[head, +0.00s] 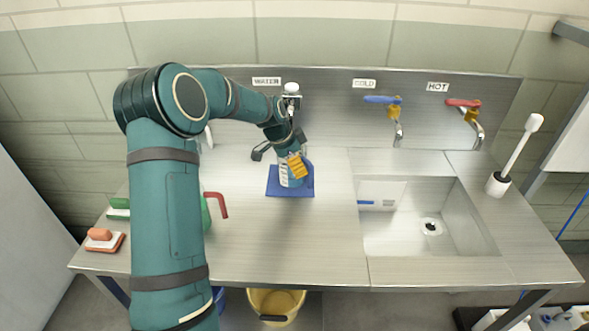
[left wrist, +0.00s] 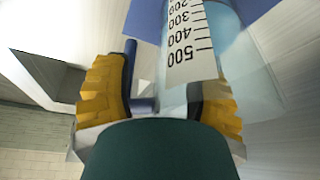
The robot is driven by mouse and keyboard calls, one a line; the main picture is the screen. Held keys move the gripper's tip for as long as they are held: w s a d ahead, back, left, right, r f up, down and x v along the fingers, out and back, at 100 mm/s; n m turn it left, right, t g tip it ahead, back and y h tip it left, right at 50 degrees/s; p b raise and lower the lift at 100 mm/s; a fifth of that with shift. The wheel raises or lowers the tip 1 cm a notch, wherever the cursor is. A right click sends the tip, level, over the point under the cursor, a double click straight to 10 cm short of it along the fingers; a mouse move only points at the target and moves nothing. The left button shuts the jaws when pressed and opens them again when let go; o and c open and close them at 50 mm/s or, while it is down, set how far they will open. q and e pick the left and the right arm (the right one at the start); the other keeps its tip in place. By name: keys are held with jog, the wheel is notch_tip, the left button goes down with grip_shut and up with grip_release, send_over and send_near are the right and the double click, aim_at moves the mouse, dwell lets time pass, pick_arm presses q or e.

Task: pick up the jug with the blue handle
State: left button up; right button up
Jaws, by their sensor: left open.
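The clear jug with the blue handle (head: 285,178) stands on a blue mat (head: 275,189) on the steel counter. In the left wrist view, the jug (left wrist: 240,50) shows a white measuring scale, and its blue handle (left wrist: 130,72) is close to the left finger. My left gripper (head: 297,166) is at the jug, its yellow finger pads apart. In the left wrist view, the gripper (left wrist: 165,98) has the handle between its pads. The right pad is partly hidden behind the jug's scale side. I cannot tell whether either pad touches. My right gripper is not in view.
A red handle (head: 217,204) shows left of the mat, its vessel mostly hidden behind my left arm. A sink (head: 405,240) is at the right, below blue (head: 380,99) and red (head: 462,102) taps. A white brush (head: 515,160) stands right. A yellow bucket (head: 277,303) is below.

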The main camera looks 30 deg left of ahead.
pick_arm(q)
grip_shut()
jog(key=shift+r, duration=0.25)
